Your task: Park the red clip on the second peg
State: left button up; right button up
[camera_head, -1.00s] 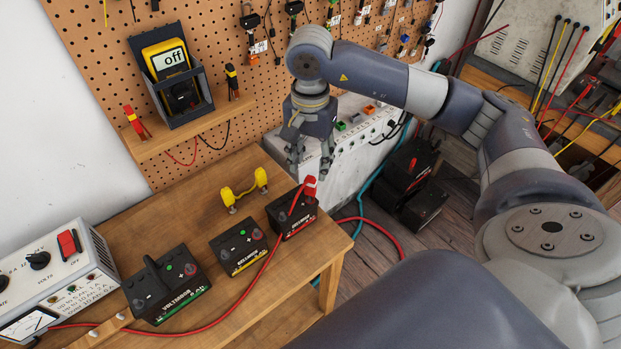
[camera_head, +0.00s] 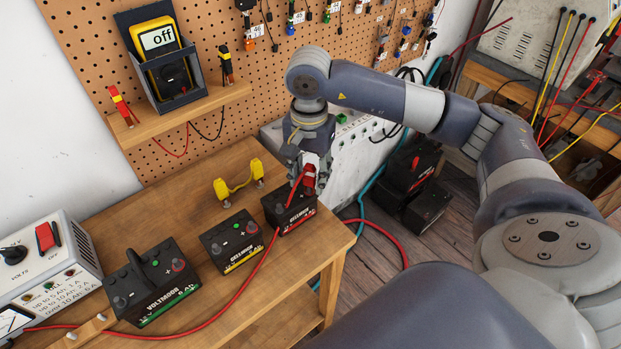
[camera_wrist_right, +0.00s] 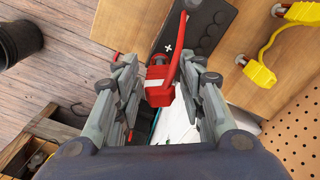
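The red clip (camera_head: 309,178) sits on the terminal of the rightmost black battery (camera_head: 280,205), with a red cable running from it. My right gripper (camera_head: 306,182) points down over this battery, its fingers around the clip. In the right wrist view the red clip (camera_wrist_right: 158,92) lies between the two fingers of the right gripper (camera_wrist_right: 160,75). The fingers are spread, with gaps showing on both sides of the clip. I cannot make out the second peg for certain. My left gripper is out of view.
Two more black batteries (camera_head: 152,283) (camera_head: 231,240) stand to the left on the wooden bench (camera_head: 240,290). A yellow jumper (camera_head: 238,183) stands behind them. A meter box (camera_head: 45,265) and a wooden strip (camera_head: 92,329) are at left. A shelf (camera_head: 190,108) holds a multimeter.

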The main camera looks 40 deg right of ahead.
aim_at(310, 165)
jog(key=c, duration=0.4)
jog(key=shift+r+p, duration=0.85)
jog(key=shift+r, duration=1.15)
